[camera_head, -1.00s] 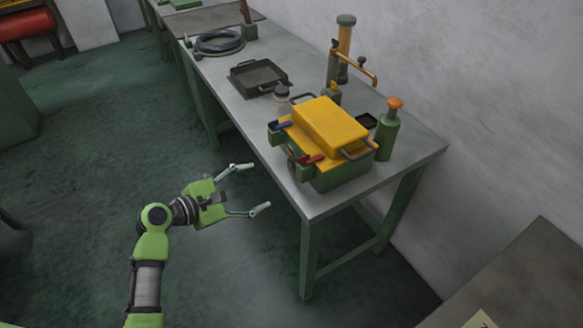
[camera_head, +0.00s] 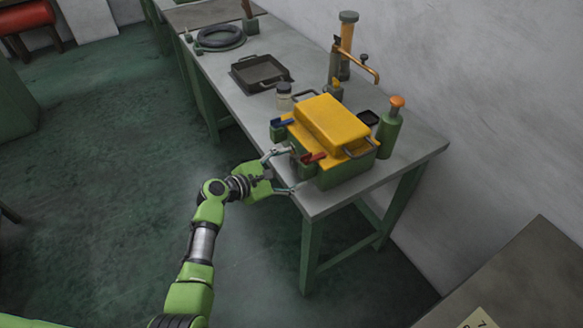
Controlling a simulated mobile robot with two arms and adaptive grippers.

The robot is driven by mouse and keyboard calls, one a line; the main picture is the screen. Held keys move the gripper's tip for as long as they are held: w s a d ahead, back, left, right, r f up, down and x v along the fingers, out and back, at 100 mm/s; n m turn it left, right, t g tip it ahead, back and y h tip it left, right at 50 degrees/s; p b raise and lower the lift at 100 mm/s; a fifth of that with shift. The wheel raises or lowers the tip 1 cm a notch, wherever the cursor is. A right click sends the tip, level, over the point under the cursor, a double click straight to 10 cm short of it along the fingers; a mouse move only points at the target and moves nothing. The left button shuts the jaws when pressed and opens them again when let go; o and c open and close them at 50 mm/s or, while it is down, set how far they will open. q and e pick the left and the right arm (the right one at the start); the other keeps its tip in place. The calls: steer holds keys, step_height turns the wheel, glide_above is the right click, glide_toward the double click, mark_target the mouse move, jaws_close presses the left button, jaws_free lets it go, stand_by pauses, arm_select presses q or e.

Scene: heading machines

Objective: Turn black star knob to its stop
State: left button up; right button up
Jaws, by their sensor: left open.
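A green box machine (camera_head: 345,173) with a yellow lid (camera_head: 330,122) stands on the near end of the grey bench. It has a blue handle (camera_head: 283,122) and a red handle (camera_head: 314,158) on its left side. My left gripper (camera_head: 283,171) is open, its two fingers spread at the bench's left edge, pointing at the machine's left side. The upper fingertip is close to the machine; I cannot tell whether it touches. The black star knob cannot be made out clearly; the fingers partly cover that side of the machine. My right gripper is not in view.
On the bench (camera_head: 222,95) stand a dark tray (camera_head: 260,75), a coiled black hose (camera_head: 220,38), a small jar (camera_head: 284,97), a green bottle with an orange cap (camera_head: 389,128) and an orange-brown pump (camera_head: 347,45).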

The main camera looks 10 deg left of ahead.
arm_select(q)
steer(key=shift+w+d, duration=0.1)
steer(key=shift+c, duration=0.4)
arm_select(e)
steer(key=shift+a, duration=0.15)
arm_select(q)
steer(key=c, duration=1)
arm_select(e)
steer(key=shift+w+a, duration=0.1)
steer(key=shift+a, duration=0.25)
arm_select(q)
steer(key=shift+f, duration=0.1)
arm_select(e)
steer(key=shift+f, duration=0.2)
